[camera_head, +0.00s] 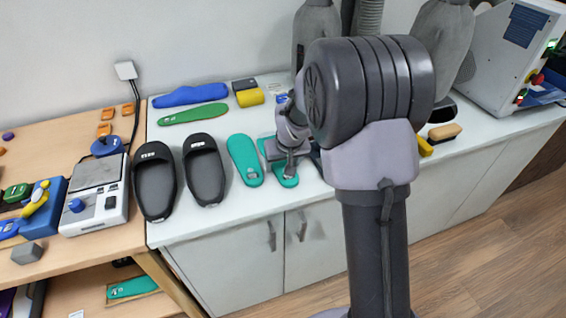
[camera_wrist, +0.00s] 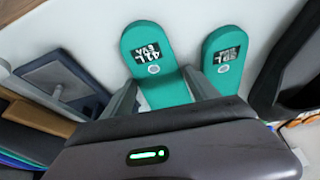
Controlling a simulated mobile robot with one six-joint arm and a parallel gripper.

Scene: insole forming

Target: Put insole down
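In the wrist view a teal insole marked 41 L (camera_wrist: 152,62) lies between the fingertips of my gripper (camera_wrist: 162,77), which meet its two long edges. My gripper (camera_head: 288,165) is shut on this insole. In the head view the insole (camera_head: 288,180) is at the white tabletop, its middle hidden by my gripper. I cannot tell whether it touches the surface. A second teal insole (camera_head: 244,160) lies flat beside it, to the left; in the wrist view this one (camera_wrist: 222,60) is marked 39 L.
Two black sandals (camera_head: 154,182) (camera_head: 204,170) stand left of the insoles. A green insole (camera_head: 194,114), a blue insole (camera_head: 190,95) and a yellow block (camera_head: 250,97) lie behind. A scale (camera_head: 95,205) stands on the wooden table. My arm hides the tabletop right of the gripper.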

